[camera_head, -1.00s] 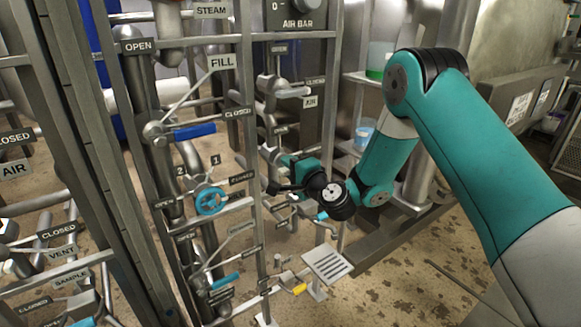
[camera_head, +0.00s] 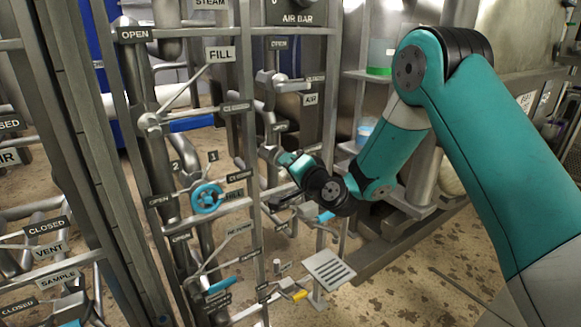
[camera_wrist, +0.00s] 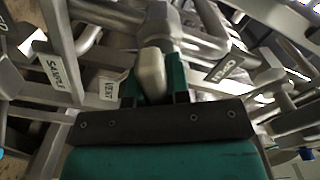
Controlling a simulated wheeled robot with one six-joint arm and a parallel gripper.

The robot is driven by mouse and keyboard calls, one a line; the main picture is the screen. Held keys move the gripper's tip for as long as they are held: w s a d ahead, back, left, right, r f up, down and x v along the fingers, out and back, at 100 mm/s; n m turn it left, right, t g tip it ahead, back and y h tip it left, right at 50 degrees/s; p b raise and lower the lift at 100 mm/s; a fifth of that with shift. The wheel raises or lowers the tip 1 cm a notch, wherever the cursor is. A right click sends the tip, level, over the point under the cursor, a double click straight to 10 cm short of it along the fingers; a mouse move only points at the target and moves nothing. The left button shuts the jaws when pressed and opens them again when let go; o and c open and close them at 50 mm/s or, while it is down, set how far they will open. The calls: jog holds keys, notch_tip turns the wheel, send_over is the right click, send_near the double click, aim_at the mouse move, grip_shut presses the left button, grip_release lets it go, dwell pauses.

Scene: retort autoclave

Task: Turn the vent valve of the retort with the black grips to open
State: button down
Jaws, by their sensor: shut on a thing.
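In the wrist view my gripper (camera_wrist: 153,78) has its teal fingers shut on a pale grey valve grip (camera_wrist: 152,72). The grip looks pale here, not black. A VENT label (camera_wrist: 108,88) is just left of the fingers, and an OPEN label (camera_wrist: 224,67) is to the right. In the head view the end of my arm (camera_head: 287,159) reaches in among the pipes behind the right post of the front rack. The held grip is hidden there, and the lever's angle cannot be told.
A front rack carries a FILL label (camera_head: 219,54), a blue handwheel (camera_head: 207,197) and several levers. Its post (camera_head: 253,170) stands close to my wrist. A slotted plate (camera_head: 329,269) and a yellow-tipped lever (camera_head: 299,295) are below. A SAMPLE label (camera_wrist: 52,72) is at left in the wrist view.

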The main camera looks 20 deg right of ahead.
jog(key=shift+s+a+f, duration=0.1)
jog(key=shift+a+f, duration=0.1)
jog(key=c, duration=1.3)
grip_release()
jog(key=shift+o, duration=1.1)
jog(key=shift+d+r, duration=0.1)
jog(key=shift+s+d+f+b, duration=0.2)
jog(key=shift+s+b, duration=0.15)
jog(key=shift+b, duration=0.45)
jog(key=b+v, duration=1.5)
jog(key=v, duration=0.1)
jog(key=shift+s+r+b, duration=0.25)
jog(key=shift+b, duration=0.15)
